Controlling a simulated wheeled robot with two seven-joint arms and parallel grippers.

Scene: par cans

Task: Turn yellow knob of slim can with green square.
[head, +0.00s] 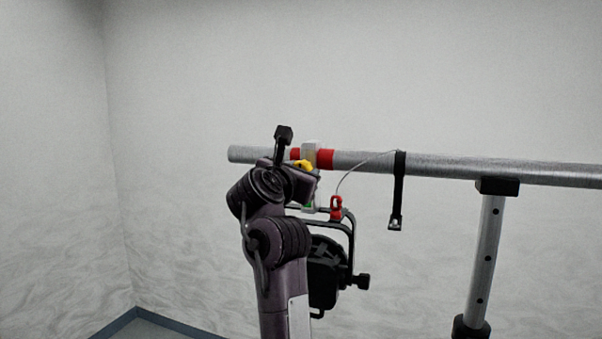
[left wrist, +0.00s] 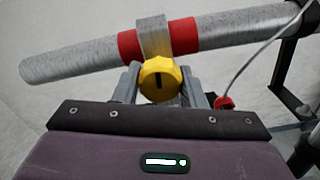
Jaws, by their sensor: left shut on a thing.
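The yellow knob (head: 303,165) is on a pale clamp (head: 311,150) around the bar, between red bands. In the left wrist view the knob (left wrist: 160,78) faces me, with a dark, nearly upright slot mark. My left gripper (head: 306,171) is at the knob, its grey fingers shut on the knob's two sides. The black slim can (head: 325,272) hangs below the clamp in a yoke, partly hidden behind my left arm. A small bit of green (head: 309,206) shows under the clamp; its shape is too small to tell. My right gripper is not in view.
The grey horizontal bar (head: 450,165) rests on an upright stand (head: 482,250) at the right. A red carabiner (head: 336,208) on a thin cable hangs beside the yoke. A black strap (head: 398,190) hangs from the bar. The space left of my arm is clear.

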